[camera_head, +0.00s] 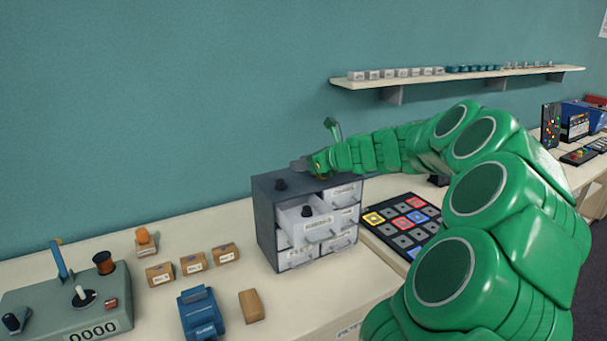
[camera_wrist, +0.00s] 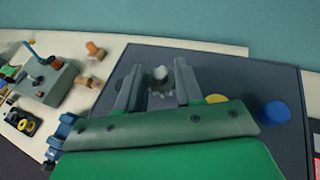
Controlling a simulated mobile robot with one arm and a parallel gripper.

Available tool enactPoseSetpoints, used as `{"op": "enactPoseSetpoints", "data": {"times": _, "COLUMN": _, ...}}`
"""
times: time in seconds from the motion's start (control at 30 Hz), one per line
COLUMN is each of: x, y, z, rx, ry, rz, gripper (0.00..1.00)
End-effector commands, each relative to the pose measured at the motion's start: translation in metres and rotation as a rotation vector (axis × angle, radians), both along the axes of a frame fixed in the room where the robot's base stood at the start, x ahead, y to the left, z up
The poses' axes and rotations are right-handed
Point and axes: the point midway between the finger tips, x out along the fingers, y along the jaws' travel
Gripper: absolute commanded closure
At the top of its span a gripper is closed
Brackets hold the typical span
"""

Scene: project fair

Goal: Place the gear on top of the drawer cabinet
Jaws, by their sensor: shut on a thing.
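The drawer cabinet (camera_head: 265,222) is dark grey with pale drawers, and one upper drawer (camera_head: 318,230) is pulled out. In the wrist view its dark top (camera_wrist: 225,70) spreads below the jaws. My gripper (camera_head: 300,166) is low over the cabinet top, pointing left. In the wrist view my gripper (camera_wrist: 158,88) is shut on the gear (camera_wrist: 160,76), a pale toothed piece with a grey stub between the fingers. Its lower part is partly hidden by the gripper body. I cannot tell whether the gear touches the top.
A button board (camera_head: 400,222) lies right of the cabinet. A joystick console (camera_head: 70,305), small boxes (camera_head: 194,263) and a blue device (camera_head: 200,313) are left.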

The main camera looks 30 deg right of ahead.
Motion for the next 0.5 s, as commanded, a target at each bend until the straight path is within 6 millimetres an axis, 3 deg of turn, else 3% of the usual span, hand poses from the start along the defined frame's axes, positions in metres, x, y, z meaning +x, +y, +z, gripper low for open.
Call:
{"op": "enactPoseSetpoints", "data": {"times": 0.3, "x": 0.004, "y": -0.002, "z": -0.031, "rx": 0.000, "ry": 0.000, "rz": -0.002, "gripper": 0.92}}
{"op": "enactPoseSetpoints", "data": {"times": 0.5, "x": 0.004, "y": -0.002, "z": -0.035, "rx": -0.002, "ry": -0.001, "rz": -0.002, "gripper": 0.92}}
